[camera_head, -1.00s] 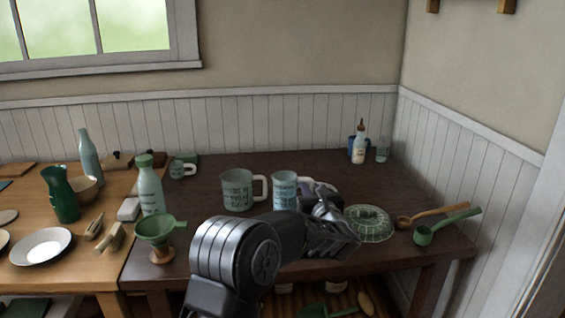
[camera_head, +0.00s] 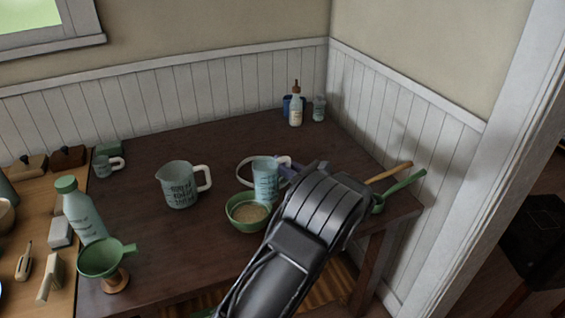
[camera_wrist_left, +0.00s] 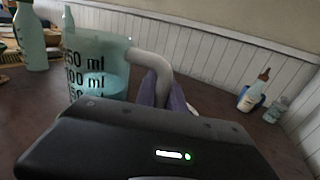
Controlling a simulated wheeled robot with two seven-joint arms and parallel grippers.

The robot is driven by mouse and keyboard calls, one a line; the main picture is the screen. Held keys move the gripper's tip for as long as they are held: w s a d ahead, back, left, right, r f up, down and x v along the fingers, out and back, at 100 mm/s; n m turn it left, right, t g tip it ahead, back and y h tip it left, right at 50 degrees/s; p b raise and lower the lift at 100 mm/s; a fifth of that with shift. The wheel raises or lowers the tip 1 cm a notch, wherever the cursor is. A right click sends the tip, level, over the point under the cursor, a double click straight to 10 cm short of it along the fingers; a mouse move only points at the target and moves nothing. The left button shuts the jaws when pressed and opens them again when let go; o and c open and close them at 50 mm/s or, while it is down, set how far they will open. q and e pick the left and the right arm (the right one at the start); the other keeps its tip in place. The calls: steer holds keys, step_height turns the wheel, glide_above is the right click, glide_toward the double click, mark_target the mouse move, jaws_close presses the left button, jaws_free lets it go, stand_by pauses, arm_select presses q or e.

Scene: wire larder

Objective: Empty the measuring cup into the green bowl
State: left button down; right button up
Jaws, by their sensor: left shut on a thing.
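The measuring cup (camera_head: 266,182), clear with bluish contents and printed marks, appears upright just behind and right of the green bowl (camera_head: 236,218). The bowl holds a pale, grainy filling. In the left wrist view the cup (camera_wrist_left: 98,62) shows its pale handle between purple finger pads. My left gripper (camera_wrist_left: 165,92) is shut on that handle. In the head view my arm hides most of the gripper. I cannot tell whether the cup's base touches the table. My right gripper is not in view.
A second measuring jug (camera_head: 180,186) stands left of the bowl. A green funnel (camera_head: 104,258) on a wooden stand and a pale bottle (camera_head: 80,212) stand farther left. A brown-capped bottle (camera_head: 296,106) is at the back. The table's back middle is clear.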

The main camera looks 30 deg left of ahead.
arm_select(q)
steer(key=h, duration=0.1)
steer(key=d+f+n+h, duration=0.1)
steer(key=f+n+h, duration=0.1)
steer(key=h, duration=0.1)
steer(key=shift+w+d+f, duration=0.2)
steer(key=shift+w, duration=0.05)
stand_by(0.6)
steer(key=shift+b, duration=0.3)
steer(key=shift+w+d+n+h+b, duration=0.15)
steer(key=shift+n+h+b, duration=0.55)
steer(key=shift+h, duration=0.4)
